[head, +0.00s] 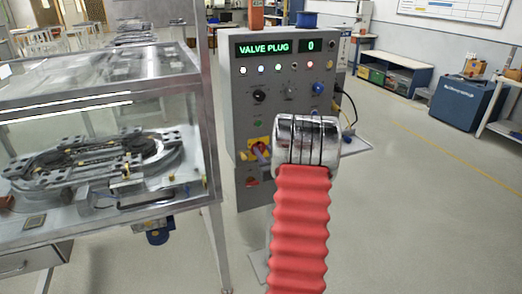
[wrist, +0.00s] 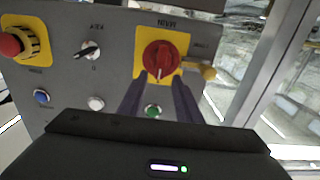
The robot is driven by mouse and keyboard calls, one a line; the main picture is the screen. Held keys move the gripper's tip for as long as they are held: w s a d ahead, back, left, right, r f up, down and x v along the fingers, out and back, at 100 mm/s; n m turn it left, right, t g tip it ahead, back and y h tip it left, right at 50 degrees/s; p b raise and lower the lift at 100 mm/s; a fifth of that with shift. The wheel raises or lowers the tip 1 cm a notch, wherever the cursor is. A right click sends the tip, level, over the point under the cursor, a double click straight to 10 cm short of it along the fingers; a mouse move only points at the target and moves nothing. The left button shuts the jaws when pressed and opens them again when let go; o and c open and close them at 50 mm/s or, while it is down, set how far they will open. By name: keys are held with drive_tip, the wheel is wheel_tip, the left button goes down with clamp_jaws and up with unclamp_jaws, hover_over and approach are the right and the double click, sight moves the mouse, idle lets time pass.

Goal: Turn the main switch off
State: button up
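The main switch is a red rotary knob (wrist: 160,57) on a yellow plate, on the grey panel in the wrist view, which shows the panel upside down. My gripper (wrist: 160,80) is open, its two dark fingers apart with tips at the knob's lower edge in that view. I cannot tell whether they touch it. In the head view the yellow plate (head: 252,143) is low on the grey control cabinet (head: 243,95). The knob there is mostly hidden by my gripper (head: 260,151).
Near the knob are a yellow piece (wrist: 207,72), a green button (wrist: 152,110), a black selector (wrist: 89,50) and a red emergency button (wrist: 10,44). A glass-sided enclosure (head: 105,130) stands left of the cabinet. The floor (head: 420,210) at right is clear.

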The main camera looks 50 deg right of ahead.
drive_tip(key=shift+x, duration=1.3)
drive_tip(key=shift+c, duration=0.2)
